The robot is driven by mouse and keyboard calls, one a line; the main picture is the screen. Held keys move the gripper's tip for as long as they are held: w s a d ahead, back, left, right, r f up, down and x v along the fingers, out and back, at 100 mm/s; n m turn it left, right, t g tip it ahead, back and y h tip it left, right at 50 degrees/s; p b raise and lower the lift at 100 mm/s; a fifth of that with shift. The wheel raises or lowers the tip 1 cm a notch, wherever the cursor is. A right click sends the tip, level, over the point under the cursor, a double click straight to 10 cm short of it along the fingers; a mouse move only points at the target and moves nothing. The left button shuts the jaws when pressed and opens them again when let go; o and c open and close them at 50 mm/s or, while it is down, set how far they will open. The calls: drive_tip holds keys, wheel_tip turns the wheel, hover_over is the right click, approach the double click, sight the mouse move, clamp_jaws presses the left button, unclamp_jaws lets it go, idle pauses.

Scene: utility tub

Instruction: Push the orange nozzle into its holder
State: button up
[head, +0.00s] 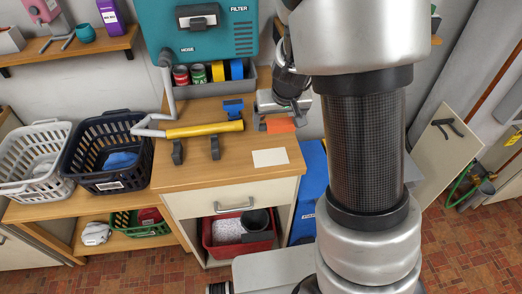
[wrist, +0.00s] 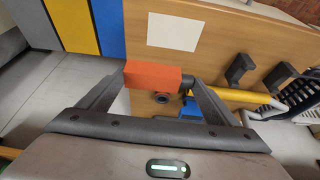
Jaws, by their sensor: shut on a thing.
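The orange nozzle (head: 280,125) is a block-like piece between the fingers of my gripper (head: 279,116), at the right rear of the wooden worktop. In the wrist view the nozzle (wrist: 152,75) spans between the fingertips of my gripper (wrist: 160,85), which is shut on it. A dark round end shows just below it there. A blue piece (head: 233,108) stands to its left, behind the yellow tube's end; it also shows in the wrist view (wrist: 190,110). I cannot tell which of these is the holder.
The yellow tube (head: 205,129) joins a grey hose from the teal machine (head: 200,25). A white sheet (head: 270,157) lies on the worktop (head: 225,174). Baskets (head: 105,150) stand left. The worktop's front is mostly clear.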

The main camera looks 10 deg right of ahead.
drive_tip(key=shift+f, duration=0.1)
wheel_tip(320, 180, down, 10)
drive_tip(key=b, duration=0.4)
drive_tip(key=shift+r, duration=0.2)
drive_tip(key=o, duration=0.9)
drive_tip(key=shift+f, duration=0.15)
